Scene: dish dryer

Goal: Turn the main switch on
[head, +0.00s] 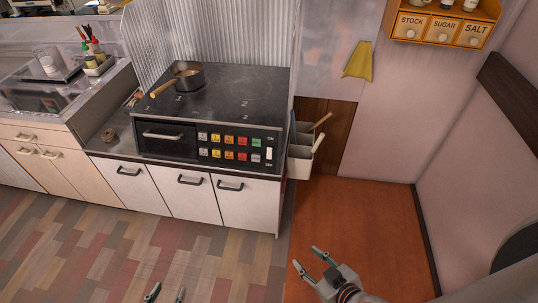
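The main switch (269,154) is a small white rocker at the right end of the black control panel (205,154) on the stove's front. An ON label is above it and an OFF label below it. I cannot tell for sure which side is pressed. My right gripper (306,257) is open and empty, below and to the right of the switch and well apart from it, over the orange-brown floor. My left gripper (166,291) is at the bottom edge, with only its spread fingertips showing. It is empty and far from the switch.
The stove top (225,90) holds a pot (188,77) with a wooden handle. Rows of coloured buttons sit left of the switch. White cabinets (248,203) with dark handles are below. Bins (301,150) stand right of the stove. The floor in front is clear.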

